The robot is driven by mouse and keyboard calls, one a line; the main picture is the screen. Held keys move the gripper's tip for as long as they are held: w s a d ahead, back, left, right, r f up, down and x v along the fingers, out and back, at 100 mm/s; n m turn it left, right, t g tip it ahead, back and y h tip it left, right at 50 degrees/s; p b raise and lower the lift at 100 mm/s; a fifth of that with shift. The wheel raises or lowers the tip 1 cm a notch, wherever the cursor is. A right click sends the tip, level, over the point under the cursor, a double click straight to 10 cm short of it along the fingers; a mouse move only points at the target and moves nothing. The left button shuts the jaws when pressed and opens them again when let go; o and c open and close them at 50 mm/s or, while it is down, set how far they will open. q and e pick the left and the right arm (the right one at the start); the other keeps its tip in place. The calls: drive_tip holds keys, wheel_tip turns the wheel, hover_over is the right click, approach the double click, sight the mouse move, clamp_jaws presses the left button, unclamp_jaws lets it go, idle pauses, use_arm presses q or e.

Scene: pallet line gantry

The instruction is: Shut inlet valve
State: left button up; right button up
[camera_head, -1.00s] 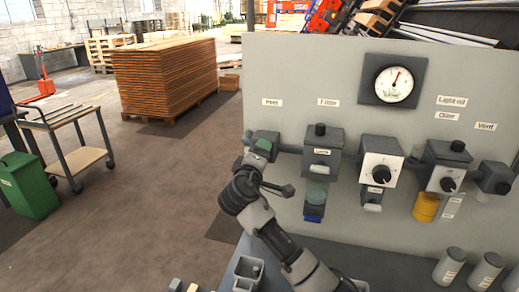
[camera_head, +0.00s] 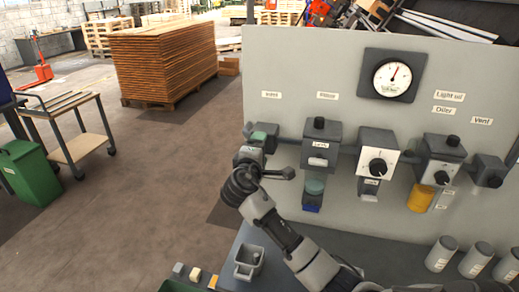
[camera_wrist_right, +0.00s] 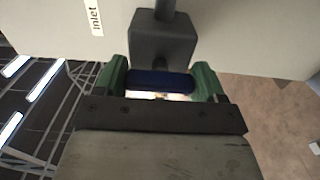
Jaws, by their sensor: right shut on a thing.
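The inlet valve is a dark grey block (camera_wrist_right: 163,40) under the "Inlet" label in the right wrist view, with a blue handle (camera_wrist_right: 160,80) sticking out toward me. My right gripper (camera_wrist_right: 160,83) has its green fingers on both ends of the handle and is shut on it. The handle lies crosswise in this view. In the head view the valve block (camera_head: 266,130) is at the panel's left end, partly hidden by my right gripper (camera_head: 257,138); the handle cannot be made out there. My left gripper is not in view.
The grey panel (camera_head: 300,62) carries a pressure gauge (camera_head: 392,78), a filter unit (camera_head: 320,145), a regulator (camera_head: 378,160) and a lubricator (camera_head: 440,165) right of the valve. Grey bottles (camera_head: 441,253) and an open grey container (camera_head: 249,262) stand on the bench. Open floor lies left.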

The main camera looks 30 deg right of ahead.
drive_tip(key=o, duration=0.9)
drive_tip(key=shift+a, duration=0.1)
drive_tip(key=shift+s+a+f, duration=0.15)
drive_tip(key=shift+s+a, duration=0.1)
drive_tip(key=b+v, duration=0.3)
drive_tip(key=v, duration=0.7)
drive_tip(key=shift+b, duration=0.35)
